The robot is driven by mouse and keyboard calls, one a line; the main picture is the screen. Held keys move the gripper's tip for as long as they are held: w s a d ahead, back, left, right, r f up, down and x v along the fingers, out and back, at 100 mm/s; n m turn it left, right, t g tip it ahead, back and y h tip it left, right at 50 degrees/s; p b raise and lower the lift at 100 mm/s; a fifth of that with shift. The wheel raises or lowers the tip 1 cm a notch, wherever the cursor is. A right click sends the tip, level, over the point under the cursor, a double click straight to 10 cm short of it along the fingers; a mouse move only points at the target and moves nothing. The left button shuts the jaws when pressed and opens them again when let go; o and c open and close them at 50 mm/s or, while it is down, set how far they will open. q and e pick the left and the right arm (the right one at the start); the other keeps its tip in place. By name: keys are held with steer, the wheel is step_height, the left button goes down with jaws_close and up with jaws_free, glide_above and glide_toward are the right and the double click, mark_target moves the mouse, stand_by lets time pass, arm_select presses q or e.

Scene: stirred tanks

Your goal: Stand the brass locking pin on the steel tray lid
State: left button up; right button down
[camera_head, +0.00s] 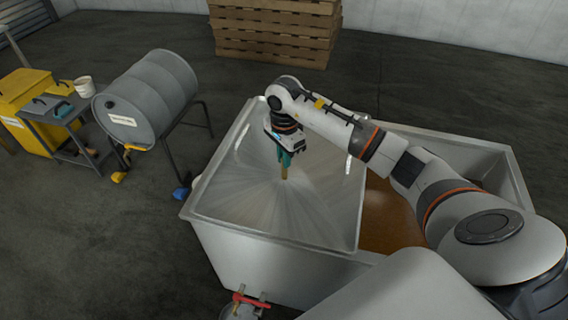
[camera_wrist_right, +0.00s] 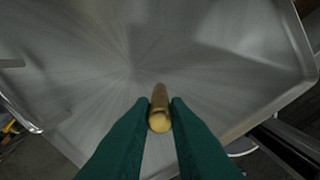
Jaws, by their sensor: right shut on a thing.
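The brass locking pin (camera_wrist_right: 159,110) is between the green fingertips of my right gripper (camera_wrist_right: 160,118), seen end-on in the right wrist view. In the head view the pin (camera_head: 284,172) points down, about upright, below the right gripper (camera_head: 285,158). The right gripper is shut on it. The steel tray lid (camera_head: 225,190) is a shiny brushed sheet with a raised rim over the left part of the tank. It also fills most of the right wrist view (camera_wrist_right: 80,70). The pin's lower end is over the lid's middle; I cannot tell whether it touches. My left gripper is not in view.
The tank (camera_head: 245,265) is open on the right, with brown liquid (camera_head: 392,215) inside. A red-handled valve (camera_head: 250,300) is at its front. A grey drum (camera_head: 150,95) on a stand is to the left, and pallets (camera_head: 275,35) are behind. The lid around the pin is clear.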

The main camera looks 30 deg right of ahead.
mark_target(284, 178)
step_height(284, 178, down, 4)
steer(key=shift+f, duration=0.2)
steer(key=shift+w, duration=0.1)
steer(key=shift+f, duration=0.1)
steer(key=shift+f, duration=0.15)
steer(key=c, duration=1.4)
jaws_free()
steer(key=shift+r, duration=0.25)
step_height(284, 178, up, 12)
steer(key=shift+b, duration=0.45)
